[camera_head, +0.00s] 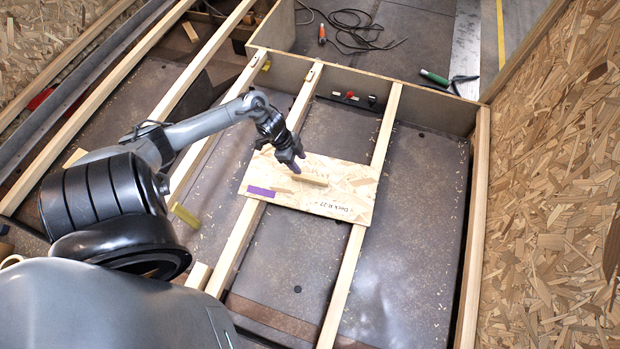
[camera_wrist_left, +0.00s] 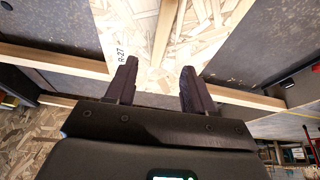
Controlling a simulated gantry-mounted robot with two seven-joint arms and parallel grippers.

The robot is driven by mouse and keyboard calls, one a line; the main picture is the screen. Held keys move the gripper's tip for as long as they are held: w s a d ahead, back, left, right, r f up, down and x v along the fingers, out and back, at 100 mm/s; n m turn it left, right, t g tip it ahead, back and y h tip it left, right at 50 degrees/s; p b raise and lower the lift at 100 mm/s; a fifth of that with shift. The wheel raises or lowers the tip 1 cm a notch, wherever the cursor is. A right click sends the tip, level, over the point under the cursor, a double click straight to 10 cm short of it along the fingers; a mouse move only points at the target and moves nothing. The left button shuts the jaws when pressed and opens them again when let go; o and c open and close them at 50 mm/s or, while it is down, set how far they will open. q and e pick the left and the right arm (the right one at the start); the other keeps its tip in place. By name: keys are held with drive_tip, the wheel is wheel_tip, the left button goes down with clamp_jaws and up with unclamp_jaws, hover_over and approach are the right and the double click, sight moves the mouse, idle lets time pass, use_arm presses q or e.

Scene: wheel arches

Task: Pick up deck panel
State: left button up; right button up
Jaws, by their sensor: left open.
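The deck panel (camera_head: 341,200) is a flat OSB board lying across two wooden joists in the head view. It has dark lettering, a purple patch (camera_head: 261,191) at its left edge and a small wooden grip block (camera_head: 309,179) on top. My left gripper (camera_head: 298,162) is open and empty over the panel's far part, close to the block. In the left wrist view the panel (camera_wrist_left: 212,35) lies beyond the two open fingers (camera_wrist_left: 159,68), with the block (camera_wrist_left: 165,28) seen between them. The gap in height cannot be told. My right gripper is not in view.
Long wooden joists (camera_head: 345,275) run through the floor frame over dark sheeting. An OSB wall (camera_head: 555,190) stands on the right. A green-handled tool (camera_head: 434,77), an orange-handled tool (camera_head: 322,33) and black cable (camera_head: 358,28) lie at the back. Small items sit by the back beam.

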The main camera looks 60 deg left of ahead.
use_arm(q)
drive_tip(key=b, duration=0.2)
hover_over(310, 177)
drive_tip(key=s+a, duration=0.1)
drive_tip(key=s, duration=0.1)
drive_tip(key=f, duration=0.4)
drive_tip(key=shift+w+a+f, duration=0.1)
drive_tip(key=shift+a+f, duration=0.1)
drive_tip(key=b+x, duration=0.3)
drive_tip(key=x, duration=0.1)
drive_tip(key=shift+a+f, duration=0.15)
drive_tip(key=shift+f, duration=0.05)
drive_tip(key=shift+w+d+f+b, duration=0.1)
drive_tip(key=shift+d+f+b, duration=0.1)
drive_tip(key=shift+f+b, duration=0.15)
drive_tip(key=shift+a, duration=0.1)
drive_tip(key=c, duration=0.4)
clamp_jaws()
